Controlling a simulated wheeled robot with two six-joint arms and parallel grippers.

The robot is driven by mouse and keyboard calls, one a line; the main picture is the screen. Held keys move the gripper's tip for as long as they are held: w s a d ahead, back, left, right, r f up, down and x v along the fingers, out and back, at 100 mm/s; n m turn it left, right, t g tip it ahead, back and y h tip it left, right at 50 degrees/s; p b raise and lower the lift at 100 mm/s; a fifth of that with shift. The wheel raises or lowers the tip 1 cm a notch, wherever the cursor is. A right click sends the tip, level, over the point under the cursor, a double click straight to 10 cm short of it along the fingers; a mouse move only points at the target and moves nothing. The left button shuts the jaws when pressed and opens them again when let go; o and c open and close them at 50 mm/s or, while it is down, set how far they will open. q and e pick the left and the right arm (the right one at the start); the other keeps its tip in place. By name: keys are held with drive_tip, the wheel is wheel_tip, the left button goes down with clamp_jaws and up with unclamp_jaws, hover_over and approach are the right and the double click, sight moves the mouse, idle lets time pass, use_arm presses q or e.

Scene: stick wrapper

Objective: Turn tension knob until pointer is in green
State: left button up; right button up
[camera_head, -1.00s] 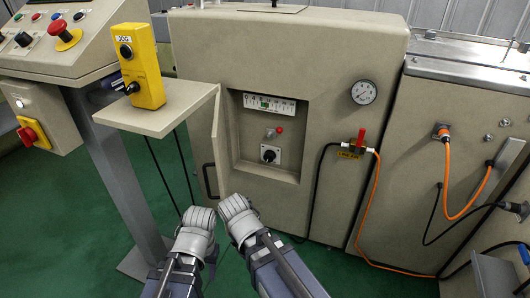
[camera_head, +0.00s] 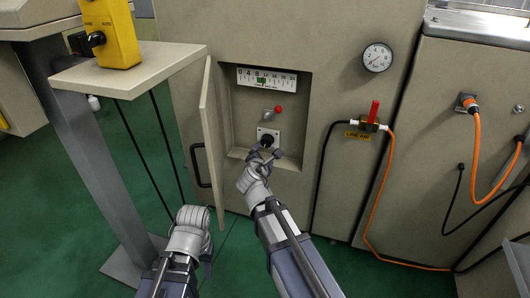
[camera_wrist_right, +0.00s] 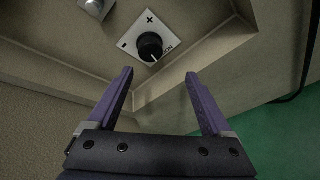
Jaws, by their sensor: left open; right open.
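The black tension knob (camera_head: 267,141) sits on a white plate in the lower part of an open recess. In the right wrist view the knob (camera_wrist_right: 150,46) shows a white line pointing to the lower right, with plus and minus marks on the plate. The scale (camera_head: 266,79) with a small green zone is at the top of the recess; its pointer is too small to read. My right gripper (camera_head: 264,153) is open and empty just below the knob, apart from it in the wrist view (camera_wrist_right: 160,85). My left gripper (camera_head: 193,217) is low, left of the recess, with its fingers hidden.
The open recess door (camera_head: 209,128) stands at the left of the recess. A shelf (camera_head: 130,72) with a yellow jog box (camera_head: 108,35) is further left. A red-handled valve (camera_head: 372,115) with hoses and a round gauge (camera_head: 377,57) are to the right.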

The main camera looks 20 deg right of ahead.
sight(266, 143)
drive_tip(key=shift+w+d+f+n+t+b, duration=0.15)
drive_tip(key=shift+w+d+f+n+b, duration=0.25)
drive_tip(key=shift+w, duration=1)
drive_tip(key=shift+w+d+f+n+t+b, duration=0.2)
drive_tip(key=shift+w+d+b, duration=0.35)
drive_tip(key=shift+w, duration=0.85)
drive_tip(key=shift+w+d+f+n+t+b, duration=0.15)
drive_tip(key=shift+w+d+f+n+b, duration=0.3)
drive_tip(key=shift+w, duration=0.95)
use_arm(q)
wheel_tip(266, 143, down, 3)
drive_tip(key=shift+f, duration=0.1)
use_arm(e)
drive_tip(key=shift+d+r, duration=0.1)
drive_tip(key=shift+r, duration=0.1)
drive_tip(key=shift+s, duration=0.1)
clamp_jaws()
